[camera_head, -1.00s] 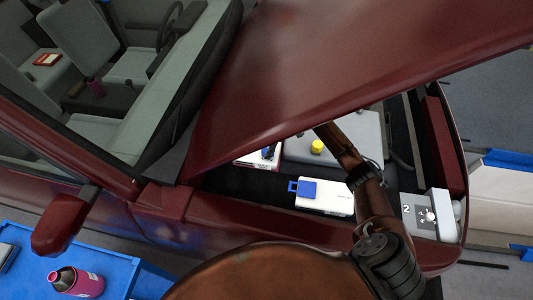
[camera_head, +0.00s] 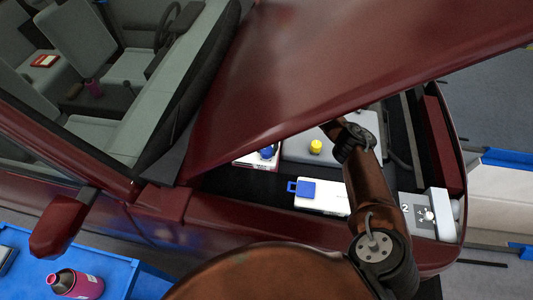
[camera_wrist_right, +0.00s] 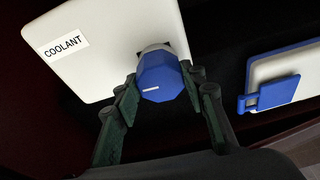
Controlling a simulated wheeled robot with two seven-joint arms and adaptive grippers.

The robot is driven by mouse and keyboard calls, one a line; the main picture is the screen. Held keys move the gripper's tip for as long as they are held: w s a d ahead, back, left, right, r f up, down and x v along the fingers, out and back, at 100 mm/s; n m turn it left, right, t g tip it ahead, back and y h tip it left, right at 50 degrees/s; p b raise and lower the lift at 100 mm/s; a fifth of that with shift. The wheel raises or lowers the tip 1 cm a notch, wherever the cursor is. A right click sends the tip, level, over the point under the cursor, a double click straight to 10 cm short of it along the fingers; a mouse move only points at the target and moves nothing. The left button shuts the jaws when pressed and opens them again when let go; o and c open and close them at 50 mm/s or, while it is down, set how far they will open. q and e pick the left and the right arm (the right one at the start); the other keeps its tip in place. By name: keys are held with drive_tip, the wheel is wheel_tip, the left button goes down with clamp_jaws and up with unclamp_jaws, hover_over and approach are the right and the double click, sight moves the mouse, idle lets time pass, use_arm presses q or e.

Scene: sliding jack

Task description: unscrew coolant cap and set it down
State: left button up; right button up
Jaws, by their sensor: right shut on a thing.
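The coolant cap (camera_wrist_right: 160,77) is blue, faceted, with a white mark on top. My right gripper (camera_wrist_right: 161,84) has its fingers on both sides of the cap and is shut on it. The white coolant tank (camera_wrist_right: 112,50), labelled COOLANT, lies beyond it with a grey neck partly behind the cap. I cannot tell whether the cap still touches the neck. In the head view my right arm reaches under the raised hood, which hides the gripper. My left gripper is not in view.
The dark red hood (camera_head: 330,65) hangs over the engine bay. A white box with a blue latch (camera_head: 318,196), a yellow cap (camera_head: 315,147) and a grey numbered unit (camera_head: 427,214) are near the arm. A blue table (camera_head: 112,270) with a pink bottle (camera_head: 75,284) stands at lower left.

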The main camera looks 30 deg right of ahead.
drive_tip(key=o, duration=1.4)
drive_tip(key=shift+s, duration=0.1)
